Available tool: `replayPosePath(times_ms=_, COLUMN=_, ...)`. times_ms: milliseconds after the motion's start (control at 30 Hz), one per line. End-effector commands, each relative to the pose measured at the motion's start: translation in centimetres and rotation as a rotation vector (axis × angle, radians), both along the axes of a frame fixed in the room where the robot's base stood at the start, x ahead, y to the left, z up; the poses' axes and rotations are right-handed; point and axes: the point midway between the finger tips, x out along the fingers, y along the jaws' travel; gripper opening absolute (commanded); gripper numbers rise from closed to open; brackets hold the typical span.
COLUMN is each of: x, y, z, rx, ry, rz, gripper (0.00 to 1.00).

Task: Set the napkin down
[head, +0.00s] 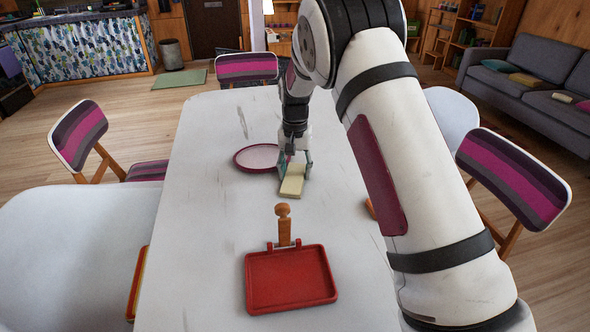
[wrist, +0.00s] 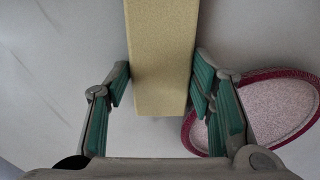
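A pale yellow block-like thing, which I take to be the napkin (head: 292,182), is at the middle of the white table (head: 215,215). In the wrist view the napkin (wrist: 162,55) runs lengthwise between the two green-padded fingers of my gripper (wrist: 162,85). Both pads lie against its long sides. In the head view my gripper (head: 297,165) points down at the napkin's far end. I cannot tell whether the napkin touches the tabletop or is slightly above it.
A round plate with a dark red rim (head: 258,157) is close left of the napkin; it also shows by the right finger in the wrist view (wrist: 275,105). A red tray-like piece with a wooden handle (head: 290,280) lies nearer. The table's left side is mostly clear. Chairs (head: 80,135) surround it.

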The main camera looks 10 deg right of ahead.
Motion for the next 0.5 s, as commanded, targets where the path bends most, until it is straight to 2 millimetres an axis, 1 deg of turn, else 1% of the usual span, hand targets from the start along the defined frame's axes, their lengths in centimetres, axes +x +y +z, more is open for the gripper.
replayPosePath(times_ms=33, x=0.0, y=0.0, z=0.0, rx=0.0, ry=0.0, rz=0.0, gripper=0.63)
replayPosePath(times_ms=67, x=0.0, y=0.0, z=0.0, rx=0.0, ry=0.0, rz=0.0, gripper=0.68)
replayPosePath(times_ms=367, x=0.0, y=0.0, z=0.1, rx=0.0, ry=0.0, rz=0.0, gripper=0.68)
replayPosePath(times_ms=500, x=0.0, y=0.0, z=1.0, rx=0.0, ry=-0.002, rz=0.0, gripper=0.68)
